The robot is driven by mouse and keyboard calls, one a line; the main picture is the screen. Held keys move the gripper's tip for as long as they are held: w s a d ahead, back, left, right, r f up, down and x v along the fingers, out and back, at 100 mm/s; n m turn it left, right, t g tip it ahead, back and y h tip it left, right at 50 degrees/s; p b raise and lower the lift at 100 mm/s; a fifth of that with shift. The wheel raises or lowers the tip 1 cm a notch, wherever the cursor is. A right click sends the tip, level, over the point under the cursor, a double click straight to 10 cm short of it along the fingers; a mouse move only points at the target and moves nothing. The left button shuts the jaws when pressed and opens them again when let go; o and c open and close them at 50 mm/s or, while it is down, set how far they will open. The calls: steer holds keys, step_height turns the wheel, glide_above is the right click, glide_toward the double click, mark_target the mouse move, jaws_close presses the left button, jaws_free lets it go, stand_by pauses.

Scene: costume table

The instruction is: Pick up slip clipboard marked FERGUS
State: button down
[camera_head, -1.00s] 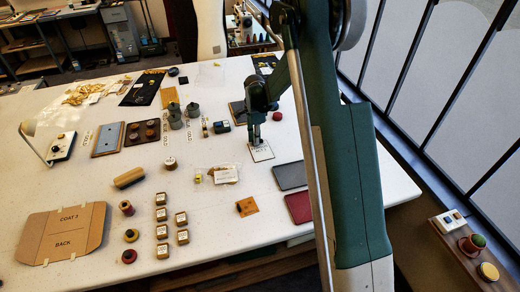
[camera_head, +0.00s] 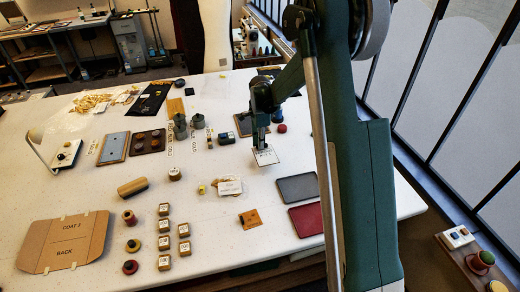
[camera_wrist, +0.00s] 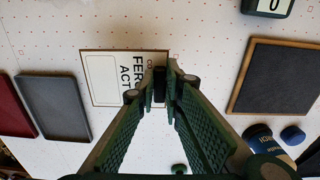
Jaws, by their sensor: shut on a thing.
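The slip clipboard marked FERGUS (camera_wrist: 104,78) is a small board with a white slip and a brown edge. In the wrist view its slip reads "FERG" and "ACT", partly hidden behind the fingers. My gripper (camera_wrist: 160,85) is shut on its clip edge. In the head view the clipboard (camera_head: 265,157) hangs right below my gripper (camera_head: 261,143), and its lettering is too small to read there. I cannot tell how far it is above the table.
A grey tray (camera_head: 298,188) and a red tray (camera_head: 308,219) lie nearer and to the right. A dark slate board (camera_wrist: 280,78) and a blue-lidded jar (camera_wrist: 258,137) are close to the gripper. A clear bag with a white label (camera_head: 229,187) lies to the left.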

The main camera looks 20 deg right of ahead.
steer(key=shift+r, duration=2.45)
